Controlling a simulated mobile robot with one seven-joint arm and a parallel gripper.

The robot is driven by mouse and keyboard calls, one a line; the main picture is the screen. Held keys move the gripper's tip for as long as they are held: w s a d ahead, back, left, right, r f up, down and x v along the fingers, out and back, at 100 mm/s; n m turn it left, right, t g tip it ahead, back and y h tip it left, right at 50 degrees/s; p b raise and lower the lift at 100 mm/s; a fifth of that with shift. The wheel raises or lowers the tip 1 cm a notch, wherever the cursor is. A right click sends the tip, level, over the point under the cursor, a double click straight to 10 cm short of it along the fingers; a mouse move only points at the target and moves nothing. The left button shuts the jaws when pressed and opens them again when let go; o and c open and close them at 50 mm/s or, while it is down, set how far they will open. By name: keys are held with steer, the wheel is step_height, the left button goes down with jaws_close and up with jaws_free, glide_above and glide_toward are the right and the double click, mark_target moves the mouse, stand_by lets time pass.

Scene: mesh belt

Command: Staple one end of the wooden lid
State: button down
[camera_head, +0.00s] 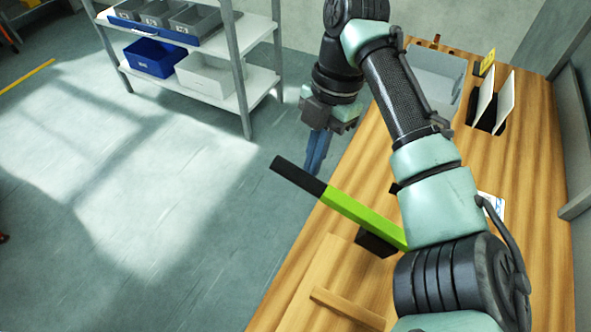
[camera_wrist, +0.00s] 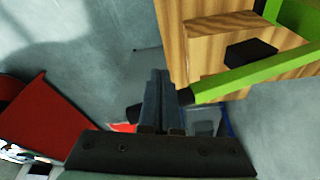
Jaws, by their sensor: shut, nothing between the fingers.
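A light wooden panel with a raised batten, seemingly the lid (camera_head: 338,267), lies on the wooden bench; part of it is also in the wrist view (camera_wrist: 215,50). A green tool, seemingly the stapler (camera_head: 362,215), has a black handle (camera_head: 298,176) sticking out past the bench's left edge and a black block under its body. Its green bar crosses the right of the wrist view (camera_wrist: 255,75). My arm hides its far end. My gripper (camera_head: 314,168) is shut and empty, pointing down beyond the bench edge, near the handle. In the wrist view its fingers (camera_wrist: 158,75) are together.
The bench (camera_head: 460,190) also holds upright white panels in a black holder (camera_head: 492,105) and a grey box (camera_head: 435,75) at the back. A shelf rack (camera_head: 245,85) with grey, blue and white bins stands behind left.

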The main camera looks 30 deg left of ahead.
steer(key=p+v, duration=0.1)
steer(key=v, duration=1.2)
stand_by(0.6)
steer(key=w+a+r+m+t+y, duration=0.1)
steer(key=a+m+t+y, duration=0.15)
steer(key=a, duration=0.55)
steer(key=w+a+r+m+t+y, duration=0.1)
steer(key=w+a+m+t+y, duration=0.15)
steer(key=a, duration=0.45)
step_height(320, 180, up, 14)
steer(key=a+m+t+y, duration=0.1)
steer(key=m+t+y, duration=0.45)
steer(key=t, duration=0.25)
steer(key=s+d+r+m+t+h, duration=0.1)
steer(key=s+d+r+m+t, duration=0.3)
steer(key=d+r+m+t, duration=0.85)
steer(key=s+d+r+m+t+h, duration=0.2)
steer(key=s+d+m+h, duration=0.2)
steer(key=d, duration=0.4)
steer(key=s+d+r+m+t+h, duration=0.2)
steer(key=s+d+m+h, duration=0.3)
steer(key=s+d+h, duration=0.1)
steer(key=shift+s+d, duration=0.15)
steer(key=shift+d, duration=0.75)
